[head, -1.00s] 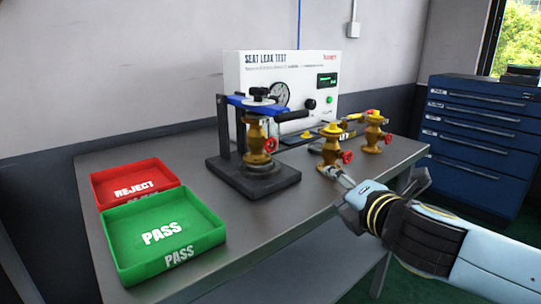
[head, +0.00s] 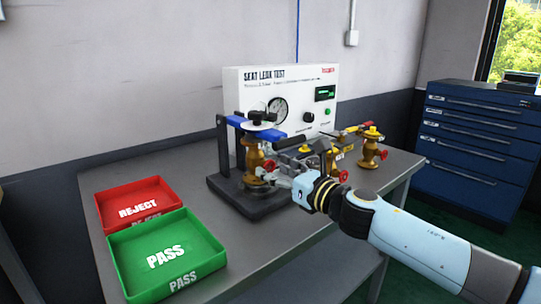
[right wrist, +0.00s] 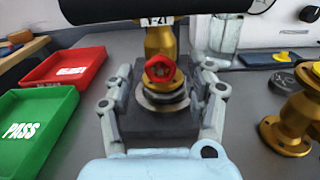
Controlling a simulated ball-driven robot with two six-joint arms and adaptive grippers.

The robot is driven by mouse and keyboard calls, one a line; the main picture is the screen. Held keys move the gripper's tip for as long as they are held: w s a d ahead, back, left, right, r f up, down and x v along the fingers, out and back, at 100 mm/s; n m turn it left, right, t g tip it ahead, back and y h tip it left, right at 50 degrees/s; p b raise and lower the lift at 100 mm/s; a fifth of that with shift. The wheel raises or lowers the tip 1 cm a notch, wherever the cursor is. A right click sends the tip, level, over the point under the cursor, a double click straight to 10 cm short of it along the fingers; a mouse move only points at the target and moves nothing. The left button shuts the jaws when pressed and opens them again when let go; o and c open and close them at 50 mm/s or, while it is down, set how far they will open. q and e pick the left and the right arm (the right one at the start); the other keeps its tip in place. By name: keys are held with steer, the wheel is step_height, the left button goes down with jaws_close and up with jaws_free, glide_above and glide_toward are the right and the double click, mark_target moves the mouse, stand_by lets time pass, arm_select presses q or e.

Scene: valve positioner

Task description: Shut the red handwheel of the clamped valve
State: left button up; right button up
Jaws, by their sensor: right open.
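The clamped brass valve (head: 254,160) stands upright in the black clamp fixture (head: 222,187) under a blue clamp arm (head: 240,123). Its red handwheel (right wrist: 160,68) faces the camera in the right wrist view, between my two spread fingers. In the head view my right gripper (head: 279,180) is beside the valve's right front and partly hides it, and the handwheel shows only as a small red spot. In the right wrist view my right gripper (right wrist: 161,98) is open, its fingers either side of the valve, with nothing gripped. My left gripper is not in view.
Two other brass valves with red handwheels stand to the right, one (head: 371,150) clear and one (head: 335,170) partly behind my arm. The seat leak test box (head: 290,78) is behind. The red REJECT tray (head: 160,183) and green PASS tray (head: 130,285) are at left.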

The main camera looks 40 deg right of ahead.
steer(key=shift+w, duration=1.2)
jaws_close()
